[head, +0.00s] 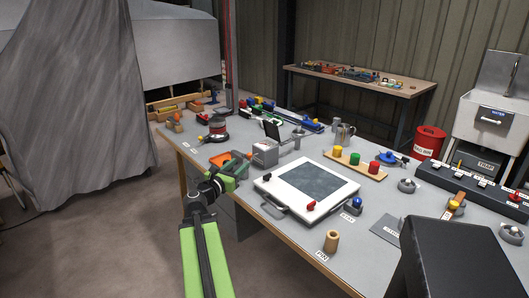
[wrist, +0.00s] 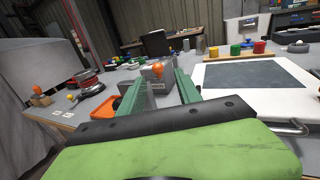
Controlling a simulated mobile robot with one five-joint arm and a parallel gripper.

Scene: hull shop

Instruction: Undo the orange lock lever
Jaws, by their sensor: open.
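An orange knob, which looks like the lock lever (wrist: 158,68), stands at the front of a grey box (wrist: 156,87) in the wrist view. The grey box also shows on the bench in the head view (head: 266,153), where a small orange patch shows beside it, partly behind my gripper. My gripper (head: 241,165) is over the bench's left edge, just in front of the box. In the wrist view my gripper (wrist: 160,78) has its two green fingers apart, with the knob seen between them. Nothing is held. I cannot tell how far the knob is from the fingertips.
An orange tray (wrist: 102,108) lies just left of my fingers. A white framed panel with a dark screen (head: 307,182) lies to the right. A red and grey round device (head: 217,129) stands behind left. Coloured cylinders on a board (head: 355,165) stand further right.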

